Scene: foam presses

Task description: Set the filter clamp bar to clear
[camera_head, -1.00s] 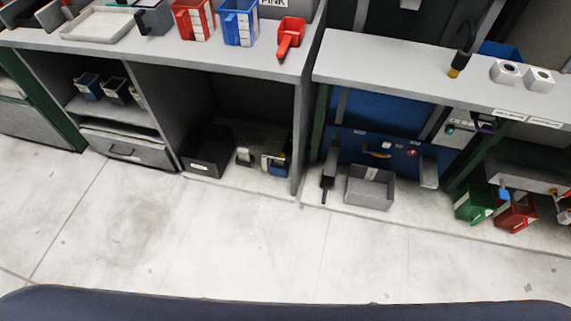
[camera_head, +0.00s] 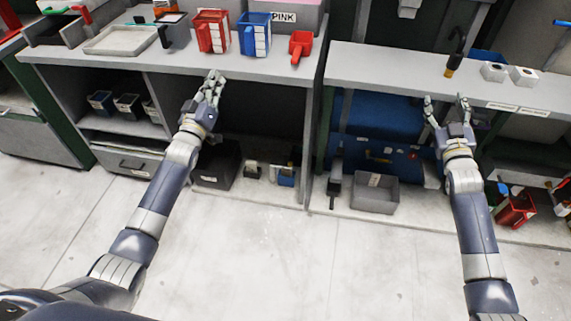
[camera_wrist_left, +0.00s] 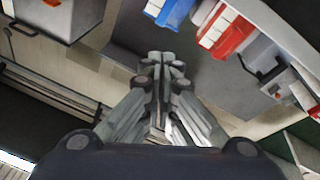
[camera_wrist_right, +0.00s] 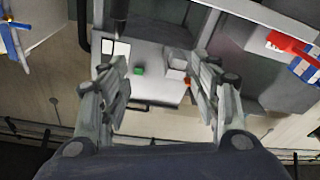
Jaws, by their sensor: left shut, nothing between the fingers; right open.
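I cannot pick out the filter clamp bar for sure in any view. A blue machine front (camera_head: 375,150) with small fittings sits under the right bench, partly behind my right arm. My right gripper (camera_head: 446,99) is open and empty in front of the right bench's edge. In the right wrist view, a grey panel (camera_wrist_right: 150,88) with a green button (camera_wrist_right: 139,70) shows between and beyond the open fingers (camera_wrist_right: 160,68). My left gripper (camera_head: 214,78) is shut and empty before the left bench's front edge. Its closed fingers show in the left wrist view (camera_wrist_left: 163,60).
The left bench (camera_head: 175,60) carries a red bin (camera_head: 211,32), a blue bin (camera_head: 254,33) and a red scoop (camera_head: 300,46). The right bench (camera_head: 400,72) holds two white blocks and a black-and-orange tool (camera_head: 455,55). A grey bin (camera_head: 375,192) stands below. The floor in front is clear.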

